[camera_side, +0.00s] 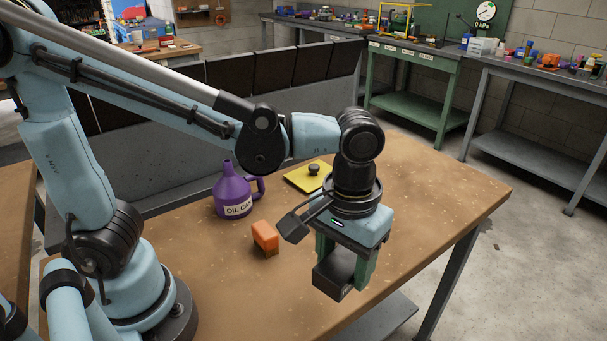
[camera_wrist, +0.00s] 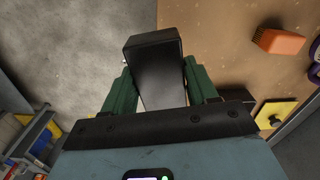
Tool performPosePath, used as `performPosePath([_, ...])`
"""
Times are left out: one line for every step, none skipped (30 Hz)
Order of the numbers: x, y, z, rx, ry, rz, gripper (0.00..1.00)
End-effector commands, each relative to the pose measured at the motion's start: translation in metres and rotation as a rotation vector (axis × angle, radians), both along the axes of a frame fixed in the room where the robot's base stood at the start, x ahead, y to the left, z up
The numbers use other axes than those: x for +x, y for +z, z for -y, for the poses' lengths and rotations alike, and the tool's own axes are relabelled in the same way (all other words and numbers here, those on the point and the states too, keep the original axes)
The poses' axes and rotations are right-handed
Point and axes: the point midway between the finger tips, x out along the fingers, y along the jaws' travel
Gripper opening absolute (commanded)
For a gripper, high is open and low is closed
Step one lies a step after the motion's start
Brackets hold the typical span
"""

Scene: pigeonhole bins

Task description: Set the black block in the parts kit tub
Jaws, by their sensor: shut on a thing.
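The black block (camera_side: 331,278) is held between the green fingers of my gripper (camera_side: 343,264), above the front right part of the table. In the wrist view the block (camera_wrist: 156,72) sits between the two fingers of my gripper (camera_wrist: 160,85), which are shut on its sides. It shows there partly over the floor and partly over the table edge. I cannot make out a tub marked as the parts kit tub in either view.
The table's right side is clear.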

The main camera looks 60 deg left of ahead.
Motion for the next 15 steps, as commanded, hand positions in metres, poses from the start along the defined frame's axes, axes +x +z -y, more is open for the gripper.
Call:
performPosePath([0.012,0.002,-0.004,0.000,0.100,0.001,0.03])
performPosePath([0.018,0.002,-0.007,0.000,0.165,0.001,0.03])
performPosePath([0.027,0.003,-0.010,0.000,0.255,0.001,0.03])
performPosePath([0.033,0.004,-0.013,0.000,0.322,0.001,0.03])
performPosePath([0.040,0.004,-0.017,0.000,0.391,0.001,0.03])
performPosePath([0.048,0.005,-0.021,0.000,0.481,0.001,0.03])
performPosePath([0.055,0.005,-0.025,0.000,0.550,0.001,0.03])
performPosePath([0.061,0.006,-0.028,0.000,0.618,0.001,0.03])
performPosePath([0.069,0.006,-0.033,0.000,0.708,0.001,0.03])
performPosePath([0.075,0.006,-0.038,0.000,0.775,0.001,0.03])
performPosePath([0.081,0.006,-0.042,0.000,0.840,0.001,0.03])
performPosePath([0.088,0.006,-0.047,0.000,0.924,0.001,0.03])
performPosePath([0.094,0.006,-0.051,0.000,0.983,0.001,0.03])
performPosePath([0.098,0.006,-0.055,0.000,1.041,0.001,0.03])
performPosePath([0.104,0.006,-0.060,0.000,1.111,0.000,0.03])
